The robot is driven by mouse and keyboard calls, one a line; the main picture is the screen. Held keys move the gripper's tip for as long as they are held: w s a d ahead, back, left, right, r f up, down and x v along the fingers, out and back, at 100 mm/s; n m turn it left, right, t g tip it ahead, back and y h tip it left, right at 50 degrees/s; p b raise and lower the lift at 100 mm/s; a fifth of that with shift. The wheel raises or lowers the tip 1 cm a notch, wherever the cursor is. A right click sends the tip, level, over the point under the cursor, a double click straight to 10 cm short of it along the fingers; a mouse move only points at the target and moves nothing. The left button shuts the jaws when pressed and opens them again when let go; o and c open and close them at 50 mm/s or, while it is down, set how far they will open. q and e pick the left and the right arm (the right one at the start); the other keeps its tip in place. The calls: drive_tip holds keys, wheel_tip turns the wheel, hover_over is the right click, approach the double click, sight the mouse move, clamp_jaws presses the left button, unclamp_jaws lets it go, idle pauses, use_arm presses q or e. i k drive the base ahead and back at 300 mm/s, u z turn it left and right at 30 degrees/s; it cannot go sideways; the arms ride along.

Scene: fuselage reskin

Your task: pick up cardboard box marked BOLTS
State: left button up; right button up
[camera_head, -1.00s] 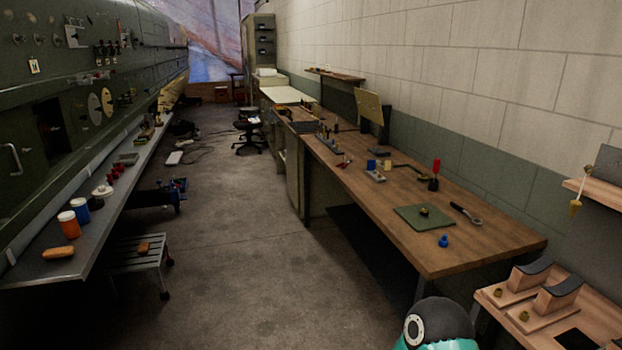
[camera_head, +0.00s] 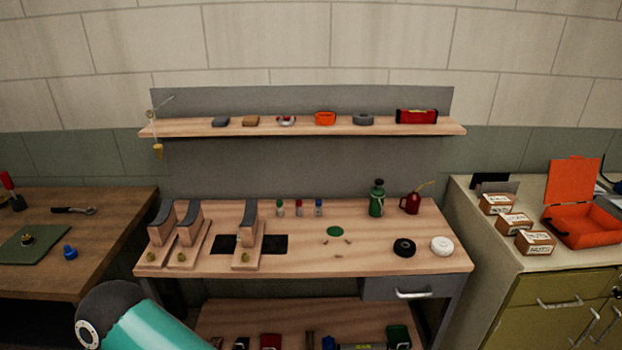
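Three small cardboard boxes with white labels stand in a row on the counter at the right. The back box (camera_head: 497,205), the middle box (camera_head: 514,224) and the front box (camera_head: 535,243) are close together. The front label seems to read NUTS. The other two labels are too small to read surely, so I cannot tell which box is marked BOLTS. Neither gripper is in view. Only a teal and dark link of one of my arms shows at the bottom left.
An open orange case (camera_head: 582,222) stands right of the boxes on the pale counter (camera_head: 480,225). The wooden workbench (camera_head: 300,261) in the middle carries curved blocks, bottles, a green canister (camera_head: 376,198), a red oil can (camera_head: 411,203) and tape rolls. A shelf (camera_head: 300,127) hangs above.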

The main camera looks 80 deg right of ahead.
sight(491, 205)
drive_tip(key=z, duration=0.15)
drive_tip(key=i, duration=0.25)
drive_tip(key=z, duration=2.6)
drive_tip(key=i, duration=0.2)
drive_tip(key=z, duration=1.7)
drive_tip(key=k, duration=0.45)
drive_tip(key=z, duration=0.4)
drive_tip(key=i, duration=1.7)
drive_tip(key=u, duration=0.5)
